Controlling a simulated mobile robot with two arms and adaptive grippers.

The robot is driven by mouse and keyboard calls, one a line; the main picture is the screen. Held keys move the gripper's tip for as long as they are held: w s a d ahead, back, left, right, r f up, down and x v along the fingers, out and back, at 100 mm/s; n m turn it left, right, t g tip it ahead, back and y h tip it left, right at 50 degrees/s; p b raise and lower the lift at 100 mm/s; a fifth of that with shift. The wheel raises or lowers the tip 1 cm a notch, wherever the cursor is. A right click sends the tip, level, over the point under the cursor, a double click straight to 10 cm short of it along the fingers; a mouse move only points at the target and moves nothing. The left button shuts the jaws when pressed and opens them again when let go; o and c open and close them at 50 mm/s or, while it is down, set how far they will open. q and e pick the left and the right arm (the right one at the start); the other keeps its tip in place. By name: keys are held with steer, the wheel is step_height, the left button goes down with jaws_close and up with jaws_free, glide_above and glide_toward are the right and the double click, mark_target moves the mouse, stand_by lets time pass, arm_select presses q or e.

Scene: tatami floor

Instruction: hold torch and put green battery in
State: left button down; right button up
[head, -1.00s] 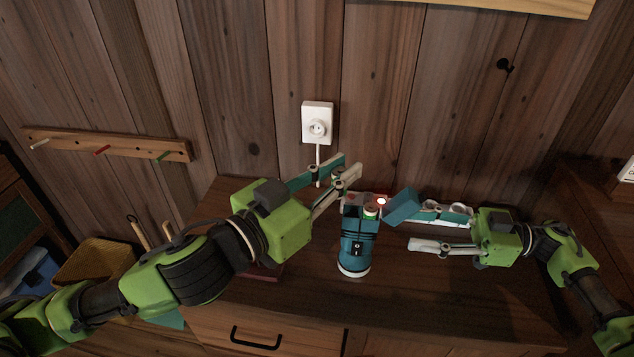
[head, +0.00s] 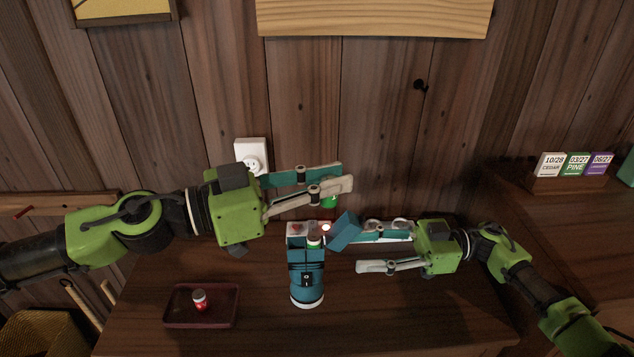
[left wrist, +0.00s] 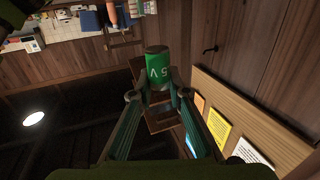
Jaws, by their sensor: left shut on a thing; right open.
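The teal torch (head: 306,272) stands upright on the dark wooden cabinet top in the head view. A small green and white piece (head: 314,241) shows at its top. My left gripper (head: 346,177) is shut on the green battery (head: 329,202), above and slightly right of the torch, apart from it. The left wrist view shows the battery (left wrist: 158,68) between the fingertips, with pale lettering on its side. My right gripper (head: 350,252) is open just right of the torch. A teal block (head: 344,231) lies by its upper finger; I cannot tell whether they touch.
A dark red tray (head: 229,318) at the front left holds a red and white battery (head: 199,301). A white wall socket (head: 251,153) is behind. Date blocks (head: 578,164) stand right. The cabinet front right is clear.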

mark_target(306, 253)
arm_select(q)
steer(key=g, duration=0.1)
steer(key=m, duration=0.1)
steer(key=g, duration=0.1)
steer(key=shift+w+d+r+m+g+h, duration=0.15)
steer(key=shift+d+r+m+g+h, duration=0.15)
steer(key=shift+h, duration=0.1)
steer(key=shift+w+a+r+m+g, duration=0.2)
steer(key=shift+m+g, duration=0.2)
steer(key=shift+g, duration=0.15)
steer(key=shift+w+a+r+m+g, duration=0.1)
steer(key=shift+w+m+g, duration=0.05)
steer(key=shift+m+g, duration=0.35)
arm_select(e)
steer(key=a, duration=1.2)
steer(key=shift+s, duration=0.1)
arm_select(q)
steer(key=w+a+r+m+g, duration=0.1)
steer(key=w+a+r+g, duration=0.1)
steer(key=a, duration=0.3)
steer(key=shift+w+a, duration=0.15)
steer(key=shift+a, duration=0.05)
arm_select(e)
jaws_close()
arm_select(q)
step_height(306, 253, down, 14)
steer(key=shift+a+f, duration=0.1)
steer(key=shift+f, duration=0.15)
